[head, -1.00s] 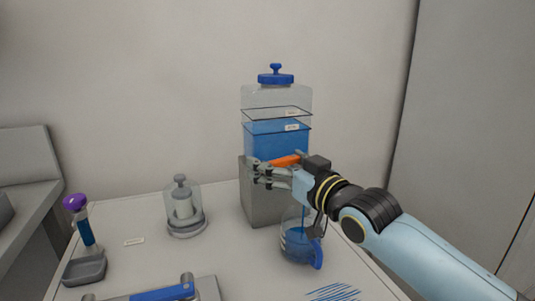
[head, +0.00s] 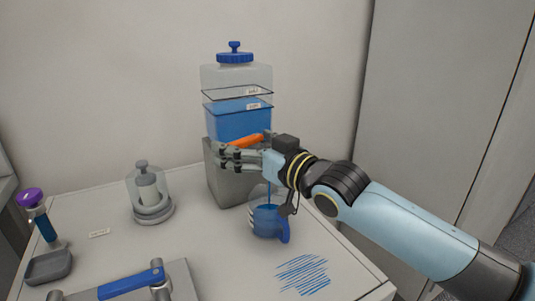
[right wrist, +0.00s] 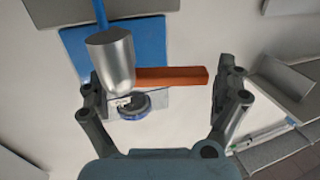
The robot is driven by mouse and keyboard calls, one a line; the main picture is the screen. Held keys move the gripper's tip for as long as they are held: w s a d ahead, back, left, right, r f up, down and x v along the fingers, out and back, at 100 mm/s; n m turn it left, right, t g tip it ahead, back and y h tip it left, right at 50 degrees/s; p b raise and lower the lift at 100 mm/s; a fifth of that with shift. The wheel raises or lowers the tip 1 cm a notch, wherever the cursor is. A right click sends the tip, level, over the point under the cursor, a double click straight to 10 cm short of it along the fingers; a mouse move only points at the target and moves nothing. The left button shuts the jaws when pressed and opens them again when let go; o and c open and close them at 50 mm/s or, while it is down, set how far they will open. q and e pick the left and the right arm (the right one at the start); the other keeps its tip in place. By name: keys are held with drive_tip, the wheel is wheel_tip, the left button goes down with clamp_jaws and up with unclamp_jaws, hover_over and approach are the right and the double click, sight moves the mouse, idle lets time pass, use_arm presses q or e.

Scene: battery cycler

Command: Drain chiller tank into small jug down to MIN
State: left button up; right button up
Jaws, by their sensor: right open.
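The clear chiller tank (head: 236,75) stands on a grey stand (head: 226,180) with blue liquid (head: 236,127) inside. Its liquid surface lies around the lower marked line; the labels are too small to read. My right gripper (head: 228,155) is open at the orange tap handle (head: 245,140). In the right wrist view its fingers (right wrist: 165,95) straddle the orange bar (right wrist: 172,76) beside the silver spout (right wrist: 112,62). A blue stream (head: 268,194) falls into the small jug (head: 266,219), which holds blue liquid and has a blue handle (head: 283,232). My left gripper is out of view.
A glass-domed device (head: 148,192) stands left of the tank. A purple-capped tube (head: 38,214), a grey tray (head: 49,266) and a blue-handled fixture (head: 130,284) are at the left front. A patch of blue lines (head: 303,275) lies in front of the jug.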

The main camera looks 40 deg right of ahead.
drive_tip(key=s+d, duration=0.1)
drive_tip(key=s, duration=1)
idle(0.6)
